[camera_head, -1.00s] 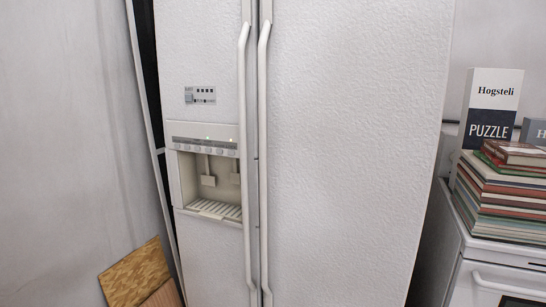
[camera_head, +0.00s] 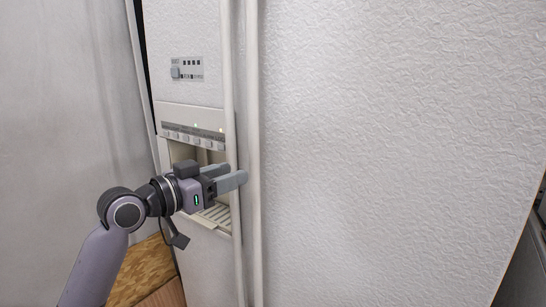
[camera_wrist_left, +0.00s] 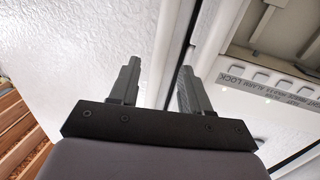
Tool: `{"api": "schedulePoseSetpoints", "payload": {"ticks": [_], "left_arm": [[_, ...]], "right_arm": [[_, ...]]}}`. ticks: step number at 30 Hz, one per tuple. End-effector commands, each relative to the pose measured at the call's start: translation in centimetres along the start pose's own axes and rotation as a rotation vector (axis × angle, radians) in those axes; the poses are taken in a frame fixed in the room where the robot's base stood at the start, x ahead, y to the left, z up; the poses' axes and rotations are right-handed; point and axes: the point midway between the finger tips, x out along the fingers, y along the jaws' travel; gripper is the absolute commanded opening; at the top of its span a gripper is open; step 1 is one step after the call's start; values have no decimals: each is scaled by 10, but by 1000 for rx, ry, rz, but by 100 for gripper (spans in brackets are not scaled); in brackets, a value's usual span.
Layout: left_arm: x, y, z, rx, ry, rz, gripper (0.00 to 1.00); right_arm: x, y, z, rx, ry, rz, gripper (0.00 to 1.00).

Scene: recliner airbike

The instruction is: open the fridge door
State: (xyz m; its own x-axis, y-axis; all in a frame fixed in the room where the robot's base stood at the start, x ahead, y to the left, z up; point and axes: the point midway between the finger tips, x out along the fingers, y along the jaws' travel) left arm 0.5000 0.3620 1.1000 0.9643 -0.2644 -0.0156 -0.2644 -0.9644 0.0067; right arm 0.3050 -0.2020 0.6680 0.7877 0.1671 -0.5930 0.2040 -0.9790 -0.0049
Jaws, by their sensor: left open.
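The white fridge has a wide right door (camera_head: 390,150) and a narrower left door (camera_head: 185,40) with a dispenser panel (camera_head: 192,126). Both doors look shut. A long pale left handle (camera_head: 239,265) and right handle (camera_head: 254,90) run side by side along the seam. My right gripper is out of view.
A plain grey wall (camera_head: 60,110) stands left of the fridge. A dark gap (camera_head: 528,270) shows beyond the right door's edge at the lower right.

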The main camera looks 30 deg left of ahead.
Motion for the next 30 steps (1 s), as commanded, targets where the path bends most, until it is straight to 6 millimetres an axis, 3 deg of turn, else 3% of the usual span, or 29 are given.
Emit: {"api": "schedulePoseSetpoints", "payload": {"ticks": [7,15,21,30], "left_arm": [[6,0,-10,4,15,9,47],[46,1,-12,3,15,9,47],[65,0,-11,4,15,7,47],[69,0,-9,7,13,7,47]], "right_arm": [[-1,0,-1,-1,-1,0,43],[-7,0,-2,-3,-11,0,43],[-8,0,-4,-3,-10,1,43],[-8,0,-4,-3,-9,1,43]]}}
